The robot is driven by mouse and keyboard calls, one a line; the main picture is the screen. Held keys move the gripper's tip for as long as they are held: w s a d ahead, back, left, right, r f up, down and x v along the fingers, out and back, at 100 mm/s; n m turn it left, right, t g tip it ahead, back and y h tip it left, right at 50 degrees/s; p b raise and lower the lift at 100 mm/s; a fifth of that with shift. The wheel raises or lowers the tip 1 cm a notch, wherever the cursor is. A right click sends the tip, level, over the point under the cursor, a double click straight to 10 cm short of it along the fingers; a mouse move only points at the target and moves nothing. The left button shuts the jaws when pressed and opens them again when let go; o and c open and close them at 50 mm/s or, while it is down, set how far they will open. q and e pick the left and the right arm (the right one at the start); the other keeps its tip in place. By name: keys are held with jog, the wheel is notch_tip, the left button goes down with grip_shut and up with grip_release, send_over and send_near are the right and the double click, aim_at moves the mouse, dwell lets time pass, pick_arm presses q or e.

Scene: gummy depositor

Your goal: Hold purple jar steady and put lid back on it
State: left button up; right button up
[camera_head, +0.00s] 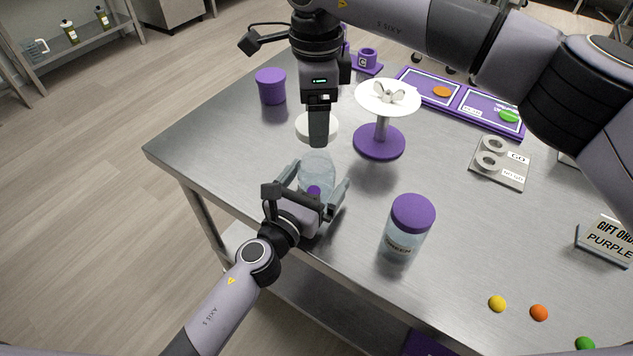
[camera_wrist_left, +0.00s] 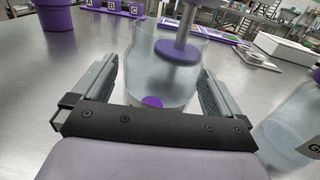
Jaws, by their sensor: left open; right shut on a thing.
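The purple jar (camera_head: 317,168) is a clear, lidless jar standing upright on the steel table, with something purple visible low on it. My left gripper (camera_head: 312,190) is open, with one finger on each side of the jar. In the left wrist view the jar (camera_wrist_left: 165,70) stands between both fingers; whether they touch it I cannot tell. My right gripper (camera_head: 318,138) points down just behind and above the jar's mouth. It is shut on a pale round disc (camera_head: 303,127), apparently the lid, partly hidden by the fingers.
A jar with a purple lid (camera_head: 411,214) stands right of my left gripper. A white-topped purple stand (camera_head: 379,142) is close behind. A purple cup (camera_head: 271,86) is at the back left. Coloured gummies (camera_head: 497,303) lie near the front edge.

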pick_arm(q)
jog(key=c, duration=1.4)
pick_arm(e)
send_over(316, 152)
jog(key=s, duration=0.3)
jog(key=shift+w+f, duration=0.15)
jog(key=shift+f, duration=2.35)
jog(key=shift+f, duration=0.9)
jog(key=shift+f, duration=0.6)
